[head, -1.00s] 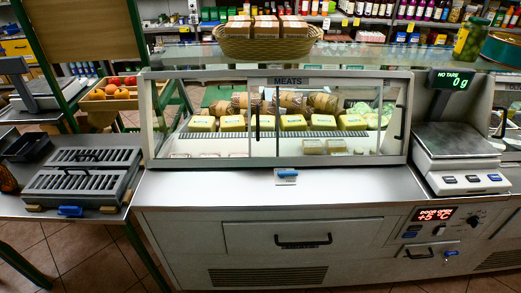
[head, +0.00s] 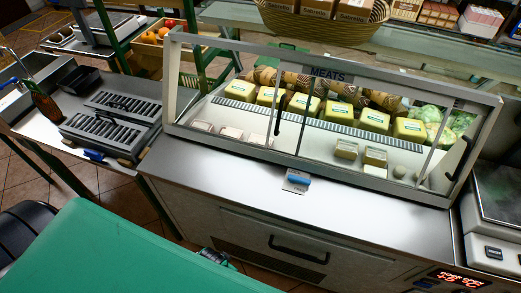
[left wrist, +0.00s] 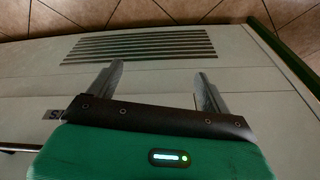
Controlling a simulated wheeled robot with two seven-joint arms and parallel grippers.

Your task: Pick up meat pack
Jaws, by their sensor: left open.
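The glass case marked MEATS (head: 480,150) stands on the steel counter. Behind its front glass are yellow blocks (head: 312,106) in a row, patterned rolls (head: 330,87) behind them, and small packs (head: 346,149) with whitish packs (head: 201,126) on the lower front level. I cannot tell which of these is the meat pack. My left gripper (left wrist: 160,75) is open and empty in the left wrist view, its two fingers spread before the pale cabinet front. My green left arm fills the lower left of the head view. My right gripper is not in view.
A small tag with a blue piece (head: 298,181) lies on the bare counter top before the case. A drawer handle (head: 299,250) juts from the cabinet front. Slatted grey units (head: 112,122) stand left, a scale (head: 495,225) right, and a basket of boxes (head: 325,28) above.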

